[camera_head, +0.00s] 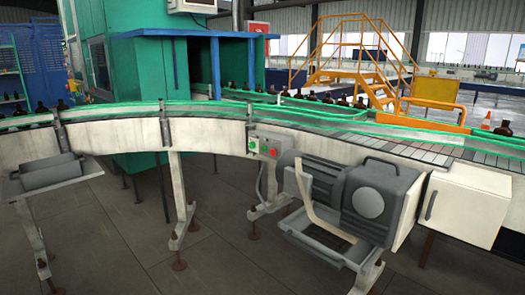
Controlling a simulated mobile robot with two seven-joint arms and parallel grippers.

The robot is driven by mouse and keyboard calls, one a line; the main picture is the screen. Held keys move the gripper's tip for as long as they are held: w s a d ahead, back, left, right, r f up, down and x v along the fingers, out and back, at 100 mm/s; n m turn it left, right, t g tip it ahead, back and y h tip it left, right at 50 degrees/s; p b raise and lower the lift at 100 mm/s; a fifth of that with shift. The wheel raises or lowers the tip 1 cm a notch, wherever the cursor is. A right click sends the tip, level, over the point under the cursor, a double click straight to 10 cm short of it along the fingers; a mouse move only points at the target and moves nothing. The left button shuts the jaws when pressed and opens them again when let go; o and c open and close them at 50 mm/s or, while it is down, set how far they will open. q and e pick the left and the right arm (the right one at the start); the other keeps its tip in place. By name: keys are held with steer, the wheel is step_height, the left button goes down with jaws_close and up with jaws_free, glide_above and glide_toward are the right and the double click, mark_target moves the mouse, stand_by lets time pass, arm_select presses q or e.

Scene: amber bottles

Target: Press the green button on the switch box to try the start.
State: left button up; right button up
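The switch box (264,148) is a small grey box on the side of the conveyor, near the middle of the head view. Its green button (252,144) is on the left of its face and shows unobstructed. A red button (273,152) sits to the right of it. Neither of my grippers shows in the head view, so I cannot tell where they are relative to the box or whether they are open.
The curved conveyor (210,138) with green rails crosses the view. A grey motor (370,200) hangs right of the switch box. Conveyor legs (180,200) stand on the floor in front. Several dark bottles (503,128) stand on the belt. Open floor (110,240) lies at lower left.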

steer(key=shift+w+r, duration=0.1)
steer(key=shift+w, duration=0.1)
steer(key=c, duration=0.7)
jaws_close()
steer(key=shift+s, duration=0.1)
